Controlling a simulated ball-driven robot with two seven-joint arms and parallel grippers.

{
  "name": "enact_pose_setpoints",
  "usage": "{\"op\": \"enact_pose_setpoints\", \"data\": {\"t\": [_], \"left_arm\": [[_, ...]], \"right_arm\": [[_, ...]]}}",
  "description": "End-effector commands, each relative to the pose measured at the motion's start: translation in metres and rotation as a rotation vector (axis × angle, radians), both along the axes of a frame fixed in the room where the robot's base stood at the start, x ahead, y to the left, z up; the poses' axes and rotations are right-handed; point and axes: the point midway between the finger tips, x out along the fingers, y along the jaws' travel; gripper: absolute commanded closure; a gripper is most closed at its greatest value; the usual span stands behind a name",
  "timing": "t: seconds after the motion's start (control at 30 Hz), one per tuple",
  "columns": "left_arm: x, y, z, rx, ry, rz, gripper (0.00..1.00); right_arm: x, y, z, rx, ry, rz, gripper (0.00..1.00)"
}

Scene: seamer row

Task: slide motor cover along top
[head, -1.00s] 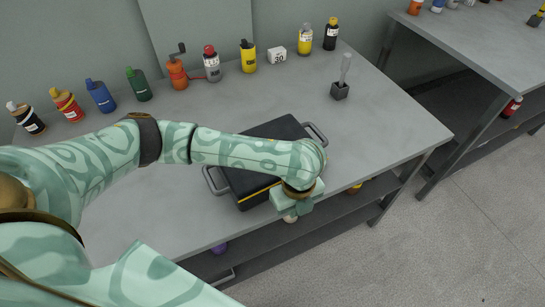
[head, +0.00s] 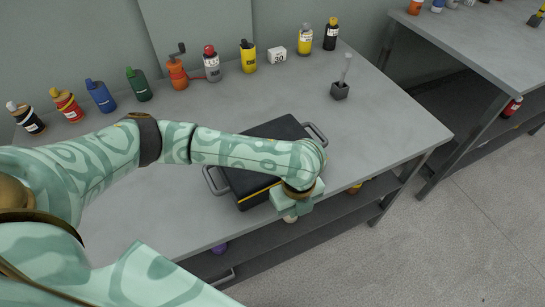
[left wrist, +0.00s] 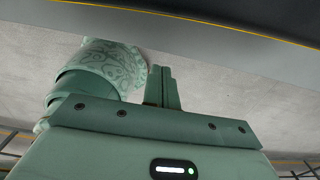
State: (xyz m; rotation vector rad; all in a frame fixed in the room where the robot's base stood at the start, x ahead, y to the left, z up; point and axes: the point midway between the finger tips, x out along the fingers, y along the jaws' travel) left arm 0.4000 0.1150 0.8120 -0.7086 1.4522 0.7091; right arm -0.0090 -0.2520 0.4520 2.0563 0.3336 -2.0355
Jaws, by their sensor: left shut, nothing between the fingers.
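No part is marked as the motor cover. The likeliest match is a flat dark case (head: 272,131) with a yellow stripe and a grey handle at each end, lying on the grey workbench (head: 395,125). My left arm crosses over the case and hides its middle. My left gripper (head: 299,204) is at the case's near right side, by the bench's front edge; its fingertips are hidden there. In the left wrist view its fingers (left wrist: 161,80) are together and empty. A dark surface with a yellow line, probably the case, spans the top of that view. Whether they touch is unclear.
Several bottles line the back of the bench, with a red-orange crank device (head: 177,74) and a white "30" block (head: 277,54) among them. A dark holder (head: 340,91) with an upright grey piece stands right of the case. The bench's right part is clear.

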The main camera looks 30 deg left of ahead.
Motion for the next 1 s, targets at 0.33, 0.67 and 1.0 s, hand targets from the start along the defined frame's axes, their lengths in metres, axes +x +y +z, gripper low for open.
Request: {"op": "enact_pose_setpoints", "data": {"t": [0.33, 0.67, 1.0], "left_arm": [[0.0, 0.0, 0.0, 0.0, 0.0, 0.0, 1.0], [0.015, 0.018, 0.001, 0.001, -0.001, 0.002, 1.0], [0.026, 0.031, 0.0, 0.0, 0.0, 0.001, 1.0]], "right_arm": [[0.0, -0.002, 0.0, -0.002, -0.001, 0.001, 0.36], [0.002, -0.002, 0.006, -0.003, -0.005, 0.001, 0.36], [0.003, -0.002, 0.008, -0.002, -0.007, 0.001, 0.36]]}}
